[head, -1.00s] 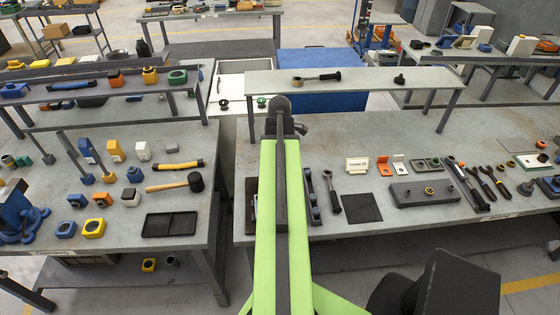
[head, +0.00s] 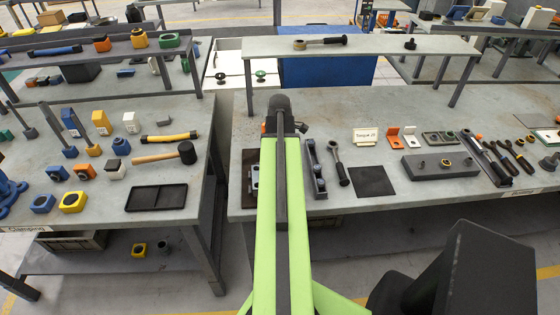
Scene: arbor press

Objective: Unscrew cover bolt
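A dark grey block (head: 425,168) lies on the right bench, with a few small round bolt-like parts on top; one of them, a brass-coloured nut or bolt (head: 446,162), sits near its middle. I cannot tell which is the cover bolt. A ratchet wrench (head: 339,162) lies left of the block, beside a dark rail (head: 315,170) holding small parts. Another wrench with a brass-coloured head (head: 319,42) lies on the raised shelf. My green arm reaches up the middle of the picture, over the bench's left part. My gripper is hidden behind the arm.
A black mat (head: 373,182) and a "Torque 20" card (head: 365,138) lie between ratchet and block. Pliers and long tools (head: 500,155) lie right of the block. The left bench (head: 100,221) carries a mallet (head: 187,152), a black tray (head: 157,197) and coloured parts. A gap separates the benches.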

